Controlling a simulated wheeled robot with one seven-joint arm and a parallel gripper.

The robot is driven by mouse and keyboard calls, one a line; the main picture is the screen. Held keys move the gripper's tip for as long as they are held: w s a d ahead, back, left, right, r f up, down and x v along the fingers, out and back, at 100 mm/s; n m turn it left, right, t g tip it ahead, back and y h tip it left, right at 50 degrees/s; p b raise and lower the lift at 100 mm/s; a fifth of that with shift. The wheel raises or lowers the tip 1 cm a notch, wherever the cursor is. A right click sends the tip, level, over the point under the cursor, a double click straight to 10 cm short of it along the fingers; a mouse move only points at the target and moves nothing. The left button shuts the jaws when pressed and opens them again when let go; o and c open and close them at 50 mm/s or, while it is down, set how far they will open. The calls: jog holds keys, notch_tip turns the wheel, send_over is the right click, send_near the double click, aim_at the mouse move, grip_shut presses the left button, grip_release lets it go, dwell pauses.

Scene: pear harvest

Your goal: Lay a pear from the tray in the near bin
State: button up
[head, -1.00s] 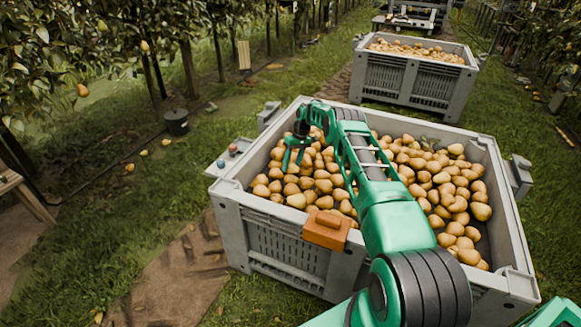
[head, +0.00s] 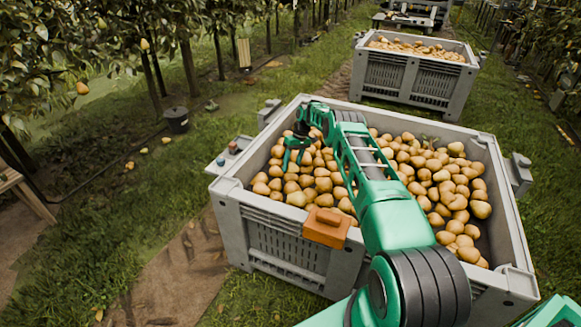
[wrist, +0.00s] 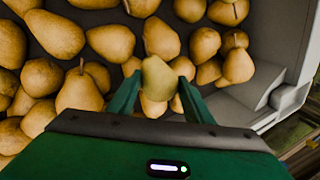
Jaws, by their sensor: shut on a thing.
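The near bin (head: 228,222) is a large grey slatted crate full of brown-yellow pears (head: 440,190). My gripper (head: 293,163) is over the bin's back left part, pointing down, close above the pears. In the wrist view my gripper (wrist: 158,92) is shut on a paler, yellow-green pear (wrist: 158,76), held between the two green fingertips. Other pears lie below and around it; I cannot tell whether the held pear touches them. In the head view the held pear cannot be told from the heap. A small grey tray (head: 219,171) with small items sits at the bin's left rim.
An orange block (head: 326,228) is on the bin's front rim. The bin wall (wrist: 292,60) is close to the right in the wrist view. A second bin (head: 440,78) of pears stands behind. A dark bucket (head: 177,120) stands on the grass at left.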

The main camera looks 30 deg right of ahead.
jog(key=shift+w+f, duration=0.1)
jog(key=shift+f, duration=1.25)
dwell(0.7)
jog(key=o, duration=1.2)
jog(key=shift+d, duration=0.1)
